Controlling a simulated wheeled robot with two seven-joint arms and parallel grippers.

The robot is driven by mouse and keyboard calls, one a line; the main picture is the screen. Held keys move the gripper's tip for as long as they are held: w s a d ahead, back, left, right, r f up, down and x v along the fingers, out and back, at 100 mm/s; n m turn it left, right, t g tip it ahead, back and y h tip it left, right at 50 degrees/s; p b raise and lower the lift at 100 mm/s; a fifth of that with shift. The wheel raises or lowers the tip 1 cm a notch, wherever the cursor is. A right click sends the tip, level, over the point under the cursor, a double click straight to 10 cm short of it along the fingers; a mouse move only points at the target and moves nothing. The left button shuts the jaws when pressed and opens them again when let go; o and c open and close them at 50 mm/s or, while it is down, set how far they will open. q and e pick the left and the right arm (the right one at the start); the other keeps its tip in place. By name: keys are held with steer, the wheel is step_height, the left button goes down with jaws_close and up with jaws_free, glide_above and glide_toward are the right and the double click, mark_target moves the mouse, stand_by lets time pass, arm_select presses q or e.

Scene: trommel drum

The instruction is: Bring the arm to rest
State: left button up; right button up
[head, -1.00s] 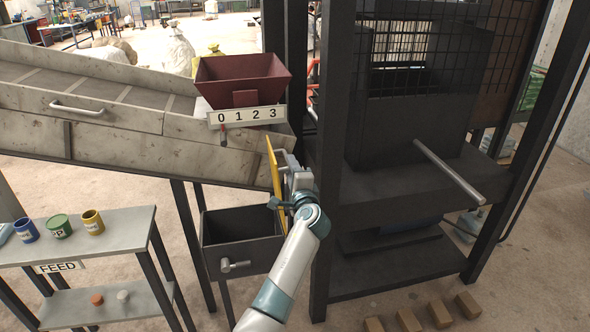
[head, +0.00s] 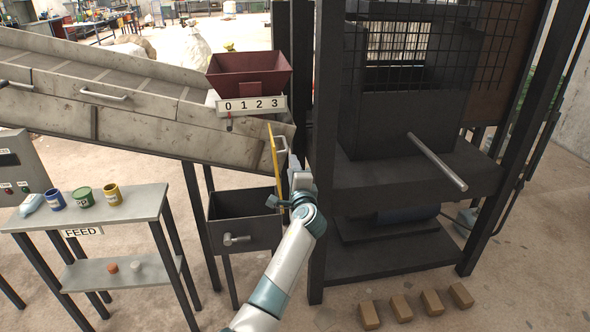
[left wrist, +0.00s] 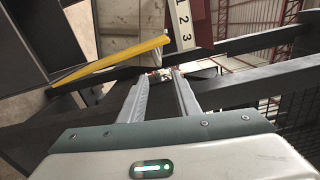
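My left arm reaches up from the bottom middle of the head view. Its gripper (head: 292,161) is beside the yellow-edged panel (head: 274,165) at the lower end of the inclined chute (head: 150,135). In the left wrist view the two fingers (left wrist: 163,78) are apart with nothing visible between them, and the yellow edge (left wrist: 110,62) passes just beyond them on the left. I cannot tell from these views whether a finger touches the panel. My right gripper is not in view.
A dark red hopper (head: 248,72) with a 0 1 2 3 scale (head: 249,106) stands above the chute. A black machine frame (head: 322,180) is close on the right. A FEED shelf (head: 140,203) with cans stands left. Several blocks (head: 401,308) lie on the floor.

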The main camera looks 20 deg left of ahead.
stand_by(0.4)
arm_select(q)
steer(key=shift+f, duration=0.15)
steer(key=s+d+f+n+g+h, duration=0.1)
steer(key=s+d+f+h, duration=0.35)
steer(key=f, duration=0.85)
steer(key=s+d+f+g+h, duration=0.1)
steer(key=s+d+f+g, duration=0.1)
steer(key=s+f, duration=0.85)
steer(key=s+d+f+n+g+h, duration=0.1)
steer(key=s+d+f+h, duration=0.15)
steer(key=f, duration=1.35)
steer(key=s+d+f+n+g+h, duration=0.1)
steer(key=s+f+n, duration=0.1)
steer(key=s+f, duration=0.5)
steer(key=s+d+f+n+g+h, duration=0.1)
steer(key=s+f, duration=0.6)
steer(key=s, duration=1.2)
steer(key=s+d+f+n+g+h, duration=0.1)
steer(key=s+f+n, duration=0.4)
steer(key=s, duration=0.9)
step_height(320, 180, down, 3)
steer(key=shift+d+f+g, duration=0.1)
steer(key=shift+d+g, duration=0.6)
steer(key=shift+d, duration=0.55)
steer(key=shift+w+d, duration=0.1)
steer(key=shift+w, duration=0.1)
